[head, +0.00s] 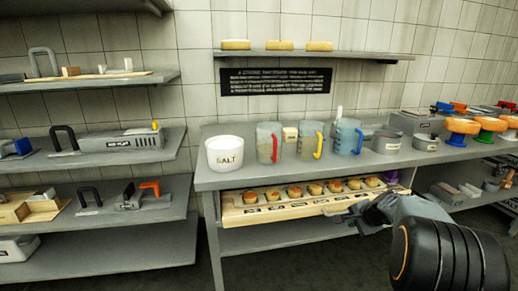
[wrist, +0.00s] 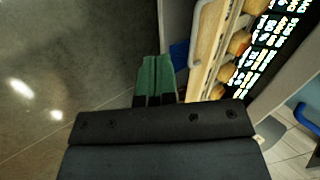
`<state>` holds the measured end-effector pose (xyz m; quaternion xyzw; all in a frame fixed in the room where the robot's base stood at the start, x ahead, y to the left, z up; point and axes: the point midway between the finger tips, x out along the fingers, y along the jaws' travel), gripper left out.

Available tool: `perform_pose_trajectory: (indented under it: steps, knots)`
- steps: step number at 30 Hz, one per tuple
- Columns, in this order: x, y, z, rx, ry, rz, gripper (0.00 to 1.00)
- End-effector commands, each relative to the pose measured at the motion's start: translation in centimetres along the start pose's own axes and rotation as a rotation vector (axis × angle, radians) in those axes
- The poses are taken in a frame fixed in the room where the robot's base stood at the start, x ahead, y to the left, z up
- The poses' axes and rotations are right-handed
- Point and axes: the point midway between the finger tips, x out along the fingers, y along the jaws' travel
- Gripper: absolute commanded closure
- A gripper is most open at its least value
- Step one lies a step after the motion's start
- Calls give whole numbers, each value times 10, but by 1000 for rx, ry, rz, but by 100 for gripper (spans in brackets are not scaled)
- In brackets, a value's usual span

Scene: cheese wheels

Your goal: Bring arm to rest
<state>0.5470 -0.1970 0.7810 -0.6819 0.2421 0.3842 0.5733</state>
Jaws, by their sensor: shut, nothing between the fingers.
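My gripper (head: 340,211) is in the head view at the end of my black and grey arm, in front of the workbench (head: 232,179). In the wrist view its green fingers (wrist: 156,76) are shut side by side with nothing between them. The fingertips are over the floor, beside the wooden drawer or tray (head: 240,217) under the bench top. That tray holds a row of small cheese wheels (head: 293,191) and has a labelled front. It also shows in the wrist view (wrist: 208,62), at the right of the fingers. I cannot tell whether the gripper touches it.
On the bench stand a white salt tub (head: 225,154), jugs with coloured handles (head: 268,143), grey pots (head: 386,142) and orange wheels on stands (head: 462,127). Shelves with tools (head: 90,146) stand at the left. The floor (wrist: 70,70) left of my fingers is clear.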

Motion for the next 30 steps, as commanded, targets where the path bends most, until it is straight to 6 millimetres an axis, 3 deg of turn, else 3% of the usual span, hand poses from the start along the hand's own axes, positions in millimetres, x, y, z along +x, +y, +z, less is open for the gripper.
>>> perform_pose_trajectory:
  steps: [2,5,12,15,18,24,30]
  knots:
    - [-3,26,20,-104,-51,85,100]
    - [-46,34,65,-330,-127,189,100]
    - [-184,36,169,-892,-258,363,100]
    - [-231,36,196,-1068,-268,393,100]
    - [-267,31,213,-1184,-253,393,100]
    - [-308,8,235,-1291,-208,326,100]
    - [-318,-1,241,-1316,-196,300,100]
